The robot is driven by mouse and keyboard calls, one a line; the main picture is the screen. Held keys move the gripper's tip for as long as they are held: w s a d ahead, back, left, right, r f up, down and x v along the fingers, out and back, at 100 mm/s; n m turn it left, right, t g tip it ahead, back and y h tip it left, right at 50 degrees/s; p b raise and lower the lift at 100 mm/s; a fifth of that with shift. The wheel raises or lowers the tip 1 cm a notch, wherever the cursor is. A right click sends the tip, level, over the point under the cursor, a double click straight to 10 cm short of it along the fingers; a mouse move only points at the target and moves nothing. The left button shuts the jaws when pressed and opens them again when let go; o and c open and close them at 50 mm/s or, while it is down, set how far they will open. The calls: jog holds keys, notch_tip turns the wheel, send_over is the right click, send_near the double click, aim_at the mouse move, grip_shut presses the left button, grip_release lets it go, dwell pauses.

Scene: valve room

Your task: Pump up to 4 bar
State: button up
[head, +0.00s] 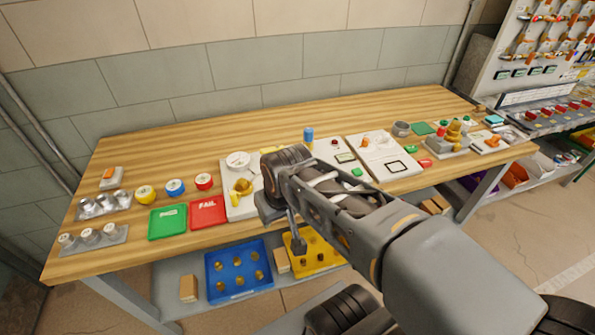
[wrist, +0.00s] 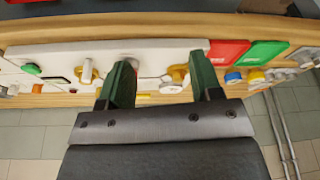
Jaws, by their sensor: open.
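A round white gauge (head: 238,160) stands on a white board (head: 240,207) left of my arm in the head view; its reading is too small to tell. A yellow valve-like part (head: 242,187) sits in front of it and also shows in the wrist view (wrist: 178,74). My gripper (wrist: 160,75) is open and empty, its two dark green fingers spread over the white board's area. I cannot tell whether either finger touches anything. A pale upright part with a yellow base (wrist: 87,72) is left of the fingers; I cannot tell if it is the pump. My arm hides much of this area in the head view.
A green PASS mat (head: 167,222) and red FAIL mat (head: 208,212) lie left of the board. A blue cylinder (head: 308,137) stands behind my arm. A second white panel (head: 385,155) lies right. Blue (head: 240,292) and yellow (head: 330,265) trays sit below the bench.

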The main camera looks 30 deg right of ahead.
jog(key=shift+o, duration=0.9)
jog(key=w+d+r+g+p, duration=0.1)
jog(key=w+d+r+p, duration=0.1)
jog(key=w+r, duration=0.3)
jog(key=w+d, duration=0.1)
jog(key=w, duration=0.1)
jog(key=shift+w+d+r+g+p, duration=0.3)
jog(key=shift+w+p, duration=0.05)
jog(key=shift+p, duration=0.05)
jog(key=w+d+r+g+p, duration=0.2)
jog(key=w+d, duration=0.4)
jog(key=w, duration=0.1)
jog(key=shift+m, duration=0.3)
jog(key=f, duration=0.8)
jog(key=f+p, duration=0.1)
jog(key=f, duration=0.4)
jog(key=shift+w, duration=0.25)
jog(key=shift+f, duration=0.55)
jog(key=c, duration=0.9)
